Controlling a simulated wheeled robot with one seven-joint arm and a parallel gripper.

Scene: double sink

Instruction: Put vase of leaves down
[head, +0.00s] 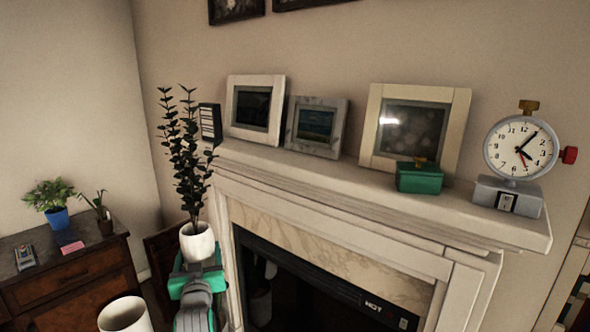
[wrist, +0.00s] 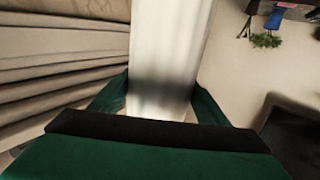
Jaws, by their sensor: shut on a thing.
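The vase of leaves is a white pot (head: 197,243) with tall dark green leafy stems (head: 186,150). In the head view it is upright at the left end of the fireplace, in front of the mantel. My gripper (head: 197,268) is green and is shut on the lower part of the pot, which hides the fingertips. In the wrist view the white pot (wrist: 165,60) fills the middle between the two green fingers of my gripper (wrist: 160,98). The leaves are out of the wrist view.
The mantel shelf (head: 300,172) holds several picture frames, a green box (head: 419,178) and a clock (head: 520,148). A wooden cabinet (head: 75,275) at the left bears a blue potted plant (head: 57,216) and small items. A white cylindrical object (head: 125,315) is at the bottom left.

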